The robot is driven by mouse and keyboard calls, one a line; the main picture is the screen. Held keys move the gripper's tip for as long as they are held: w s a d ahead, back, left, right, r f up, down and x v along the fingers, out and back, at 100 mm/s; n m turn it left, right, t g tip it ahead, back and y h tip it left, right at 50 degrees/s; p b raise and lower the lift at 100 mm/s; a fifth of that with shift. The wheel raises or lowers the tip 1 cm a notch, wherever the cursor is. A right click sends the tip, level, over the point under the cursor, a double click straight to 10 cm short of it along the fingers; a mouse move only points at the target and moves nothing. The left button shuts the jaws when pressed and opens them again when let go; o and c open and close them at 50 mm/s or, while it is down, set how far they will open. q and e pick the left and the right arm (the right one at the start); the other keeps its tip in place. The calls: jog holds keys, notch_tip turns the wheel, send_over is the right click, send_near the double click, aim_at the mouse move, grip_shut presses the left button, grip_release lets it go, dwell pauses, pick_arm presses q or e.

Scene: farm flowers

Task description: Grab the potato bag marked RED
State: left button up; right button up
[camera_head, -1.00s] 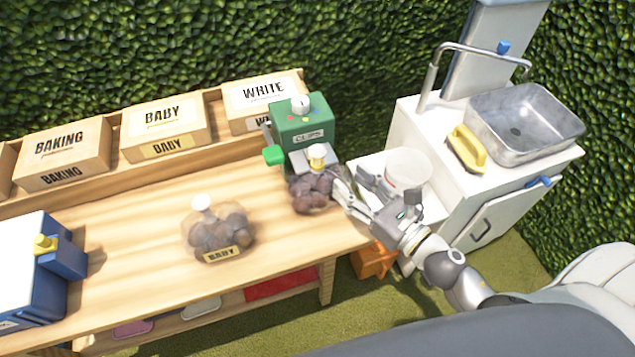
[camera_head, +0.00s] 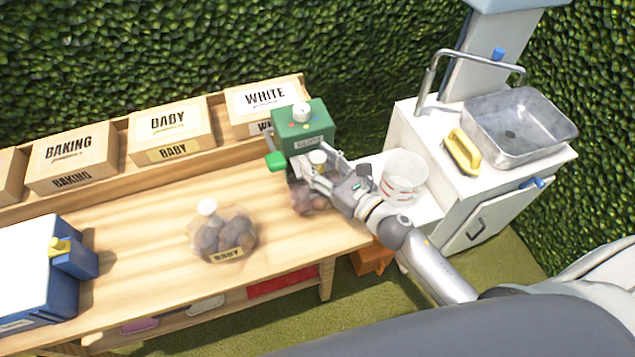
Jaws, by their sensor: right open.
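A clear bag of dark reddish potatoes (camera_head: 301,197) sits at the green machine near the table's right end. Its label is not visible, so I cannot read RED on it. My right gripper (camera_head: 312,172) is open at the top of this bag, in front of the machine, and partly covers both. A pale round cap shows between the gripper and the machine. Another bag of potatoes (camera_head: 222,236), labelled BABY, stands at the table's middle. My left gripper is not in view.
The green machine (camera_head: 303,122) has a green lever (camera_head: 276,161) on its left. Boxes marked BAKING (camera_head: 72,160), BABY (camera_head: 170,128) and WHITE (camera_head: 262,99) line the back shelf. A blue-and-white machine (camera_head: 40,270) stands at left. A white bucket (camera_head: 403,178) and sink (camera_head: 520,125) are at right.

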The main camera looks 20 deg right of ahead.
jog(key=shift+w+a, duration=0.1)
jog(key=shift+w, duration=0.15)
jog(key=shift+c, duration=0.3)
grip_shut()
jog(key=shift+r, duration=0.1)
